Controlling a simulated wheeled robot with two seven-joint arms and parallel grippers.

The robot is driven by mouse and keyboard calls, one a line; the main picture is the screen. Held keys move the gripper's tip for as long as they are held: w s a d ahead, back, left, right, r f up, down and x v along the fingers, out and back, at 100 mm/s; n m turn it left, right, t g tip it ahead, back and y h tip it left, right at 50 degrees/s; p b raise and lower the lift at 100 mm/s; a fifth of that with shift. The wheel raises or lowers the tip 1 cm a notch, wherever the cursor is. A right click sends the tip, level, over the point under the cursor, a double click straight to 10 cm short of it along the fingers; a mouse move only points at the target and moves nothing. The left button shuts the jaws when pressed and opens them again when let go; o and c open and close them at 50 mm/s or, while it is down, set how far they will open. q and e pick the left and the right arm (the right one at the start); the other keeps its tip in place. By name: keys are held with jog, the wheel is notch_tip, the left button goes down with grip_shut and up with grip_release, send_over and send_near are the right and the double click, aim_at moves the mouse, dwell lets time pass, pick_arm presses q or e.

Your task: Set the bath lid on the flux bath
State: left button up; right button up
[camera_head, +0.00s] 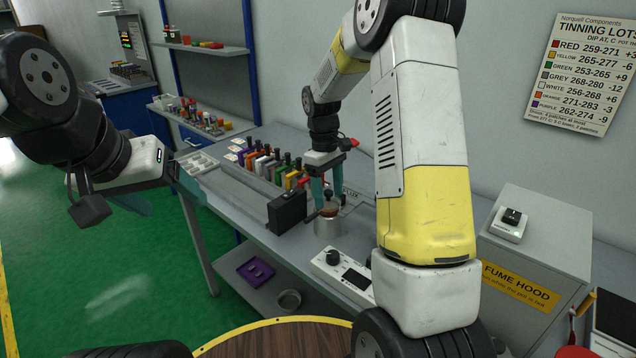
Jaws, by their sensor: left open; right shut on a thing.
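My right gripper (328,183) is over the table, fingers pointing down, shut on the dark knob of what looks like the bath lid (328,208). Directly below is a short silver cup (328,227), which appears to be the flux bath; a "FLUX" marking shows on the table beside it. The lid is at the cup's mouth; I cannot tell whether it rests on the rim or hovers just above it. My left gripper (165,193) is open and empty, off the table's left end. My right arm covers part of the table.
A black block (287,212) stands close left of the cup, with a row of coloured pieces (270,165) behind. A white control box (343,275) lies in front. The fume hood box (530,260) is at right. A purple tray (255,271) and grey ring (289,299) lie on the lower shelf.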

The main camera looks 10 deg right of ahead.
jog(key=shift+f, duration=0.15)
jog(key=o, duration=1.4)
jog(key=shift+o, duration=0.3)
jog(key=shift+o, duration=0.9)
jog(key=shift+r, duration=3.5)
